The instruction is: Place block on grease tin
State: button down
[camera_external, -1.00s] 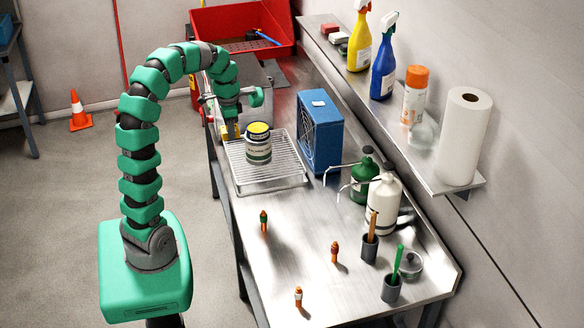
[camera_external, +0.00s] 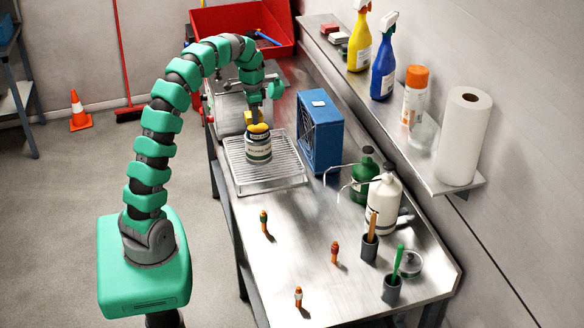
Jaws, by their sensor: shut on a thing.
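The grease tin (camera_external: 258,150) stands upright on the wire rack tray (camera_external: 287,182). It has a dark body, a pale label and a yellow top. My gripper (camera_external: 253,118) points down above the tin and is shut on a small yellow block (camera_external: 248,117). The block is over the left part of the tin's top. It overlaps the tin's top in the picture, so I cannot tell whether they touch. The fingertips are small and partly hidden.
A blue fan box (camera_external: 322,135) stands close right of the tray. A red bin (camera_external: 240,25) is at the back. The bench's near middle has several small items and free room.

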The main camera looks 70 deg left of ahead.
jog(key=shift+w+a, duration=0.8)
jog(key=shift+w, duration=0.1)
notch_tip(320, 180, down, 3)
jog(key=shift+s+r+p, duration=0.1)
jog(key=shift+r+p, duration=0.05)
jog(key=shift+p, duration=0.5)
jog(key=shift+f, duration=0.45)
jog(key=c, duration=0.7)
grip_release()
jog(key=shift+f, duration=0.15)
notch_tip(320, 180, up, 12)
jog(key=shift+r+b, duration=0.1)
jog(key=shift+b, duration=0.95)
jog(key=shift+d+r, duration=0.1)
